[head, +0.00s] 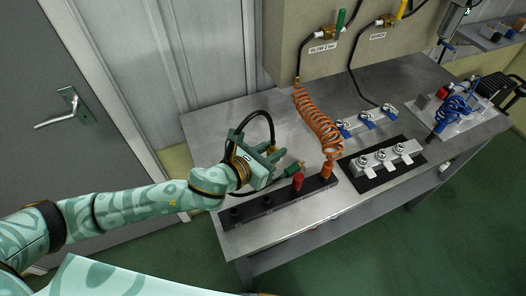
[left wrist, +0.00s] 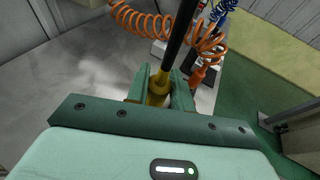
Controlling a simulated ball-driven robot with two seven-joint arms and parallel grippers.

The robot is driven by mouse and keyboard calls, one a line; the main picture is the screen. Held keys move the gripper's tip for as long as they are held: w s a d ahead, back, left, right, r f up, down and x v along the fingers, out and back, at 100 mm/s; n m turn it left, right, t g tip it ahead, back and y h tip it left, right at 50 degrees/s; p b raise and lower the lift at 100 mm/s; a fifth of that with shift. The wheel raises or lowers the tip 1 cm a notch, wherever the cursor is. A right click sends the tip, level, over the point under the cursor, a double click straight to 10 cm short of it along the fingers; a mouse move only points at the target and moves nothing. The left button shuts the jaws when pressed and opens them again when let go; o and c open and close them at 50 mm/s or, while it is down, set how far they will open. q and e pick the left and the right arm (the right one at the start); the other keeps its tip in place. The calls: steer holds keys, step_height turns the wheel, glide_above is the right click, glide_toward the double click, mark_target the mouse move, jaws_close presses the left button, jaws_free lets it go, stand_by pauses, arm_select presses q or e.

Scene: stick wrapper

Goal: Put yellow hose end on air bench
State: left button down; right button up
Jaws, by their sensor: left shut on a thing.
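My left gripper (head: 272,162) is over the left part of the grey metal bench (head: 222,128), near the black holder strip. In the left wrist view its two green fingers (left wrist: 158,88) are shut around the yellow hose end (left wrist: 157,92), with a black hose (left wrist: 180,35) rising from it. In the head view the black hose (head: 256,113) loops above the gripper, and the fingers mostly hide the yellow end. I cannot tell from these views whether it touches the bench. My right gripper is not in view.
The black holder strip (head: 265,205) carries a red piece (head: 298,182) and an orange end with a coiled hose (head: 318,125). A silver fitting block (head: 382,158) lies on a black mat, with blue-based fittings (head: 368,121) behind. A blue coil (head: 455,108) sits at right.

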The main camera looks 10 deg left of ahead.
arm_select(q)
steer(key=w+a+f+b, duration=0.1)
steer(key=w+f, duration=0.1)
steer(key=f, duration=0.1)
steer(key=w+a+f+b, duration=0.1)
steer(key=a+f+b, duration=0.1)
steer(key=f, duration=0.2)
steer(key=w+a+f+b, duration=0.1)
steer(key=w+f+b, duration=0.1)
steer(key=f, duration=0.1)
steer(key=shift+w+a+f, duration=0.25)
steer(key=shift+w+a, duration=0.05)
steer(key=shift+r, duration=0.2)
